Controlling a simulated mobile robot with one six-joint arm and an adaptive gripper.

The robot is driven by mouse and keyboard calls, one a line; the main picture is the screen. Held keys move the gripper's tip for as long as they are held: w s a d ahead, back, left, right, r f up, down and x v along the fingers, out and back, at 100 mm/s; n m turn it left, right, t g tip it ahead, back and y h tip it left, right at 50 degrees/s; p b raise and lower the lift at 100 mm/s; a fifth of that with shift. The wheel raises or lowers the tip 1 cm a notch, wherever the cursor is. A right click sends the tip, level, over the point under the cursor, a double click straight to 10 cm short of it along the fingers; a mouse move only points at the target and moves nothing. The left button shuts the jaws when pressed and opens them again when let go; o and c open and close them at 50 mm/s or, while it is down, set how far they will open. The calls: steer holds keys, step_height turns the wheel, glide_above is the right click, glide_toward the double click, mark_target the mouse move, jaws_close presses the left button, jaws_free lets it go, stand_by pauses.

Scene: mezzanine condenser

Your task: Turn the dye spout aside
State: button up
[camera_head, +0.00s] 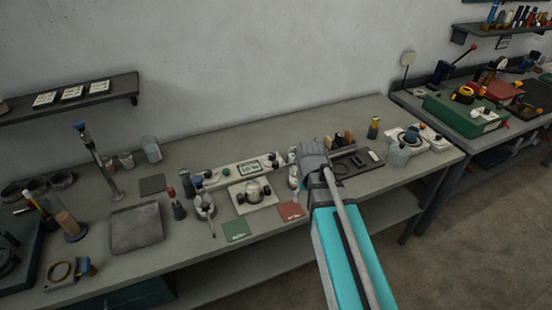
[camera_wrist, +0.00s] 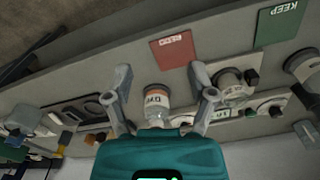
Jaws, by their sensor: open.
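A small dye bottle (camera_wrist: 156,101), pale with an orange band and a partly readable "DYE" label, shows between my fingers in the wrist view. In the head view the bottle (camera_head: 293,179) stands on the bench just left of my gripper (camera_head: 303,160). My gripper (camera_wrist: 160,76) is open, one finger on each side of the bottle in the picture, with a gap on both sides. I cannot tell how far the fingers reach around it in depth. I cannot make out the spout; my gripper body hides part of the bottle.
A red card (camera_wrist: 172,50) and a green "KEEP" card (camera_wrist: 281,22) lie at the bench's front edge. A white-based device with a round pot (camera_head: 254,193) stands left of the bottle. A dark tray (camera_head: 354,162) lies right of my gripper. A long panel (camera_head: 240,171) stands behind.

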step_height(320, 180, up, 12)
steer(key=n+p, duration=0.1)
steer(key=p, duration=0.9)
glide_above(276, 162)
steer(key=shift+s+a+f, duration=0.1)
steer(key=shift+f, duration=0.1)
steer(key=shift+f, duration=0.15)
step_height(276, 162, down, 14)
steer(key=b, duration=1.3)
steer(key=shift+r, duration=0.25)
jaws_close()
